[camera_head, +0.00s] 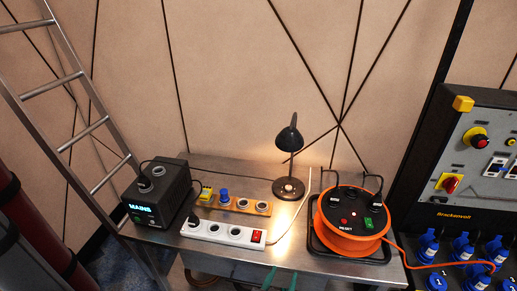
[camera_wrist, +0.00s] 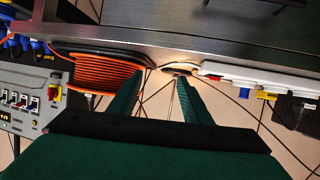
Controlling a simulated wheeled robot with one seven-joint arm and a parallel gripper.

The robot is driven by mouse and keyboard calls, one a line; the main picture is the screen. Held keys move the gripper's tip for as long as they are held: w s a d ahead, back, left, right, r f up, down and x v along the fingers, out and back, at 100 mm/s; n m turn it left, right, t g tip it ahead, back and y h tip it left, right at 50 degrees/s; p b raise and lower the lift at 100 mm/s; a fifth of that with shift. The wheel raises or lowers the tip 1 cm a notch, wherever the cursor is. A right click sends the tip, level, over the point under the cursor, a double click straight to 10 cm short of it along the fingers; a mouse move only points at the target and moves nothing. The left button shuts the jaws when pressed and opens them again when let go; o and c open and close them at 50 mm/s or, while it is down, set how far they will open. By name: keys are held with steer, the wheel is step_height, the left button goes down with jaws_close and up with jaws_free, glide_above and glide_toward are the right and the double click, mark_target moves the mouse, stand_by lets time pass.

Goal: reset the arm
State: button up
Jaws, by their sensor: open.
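My gripper (camera_wrist: 162,80) shows in the wrist view as two dark green fingers standing apart with nothing between them. Its two green tips also show at the bottom edge of the head view (camera_head: 281,277), in front of the metal table (camera_head: 210,265). The wrist view is upside down, with the table edge (camera_wrist: 185,48) across its top. In that view the fingers appear between the orange cable reel (camera_wrist: 98,78) on the left and the white power strip (camera_wrist: 255,78) on the right. I see no contact with either.
On the table stand a black MAINS box (camera_head: 158,193), a wooden socket strip (camera_head: 232,203), a black lamp (camera_head: 288,140) and the reel (camera_head: 350,222). A ladder (camera_head: 75,110) leans at left. A control panel (camera_head: 478,165) with blue plugs stands at right.

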steer(key=s+a+f+n+t+y, duration=0.1)
steer(key=s+a+n+y, duration=0.15)
steer(key=s, duration=0.95)
steer(key=s+a+f+n+t+y, duration=0.15)
steer(key=s+a, duration=0.25)
steer(key=s, duration=0.7)
steer(key=s+a+r+y, duration=0.1)
steer(key=s+r, duration=0.5)
steer(key=s, duration=0.3)
steer(key=shift+s, duration=0.4)
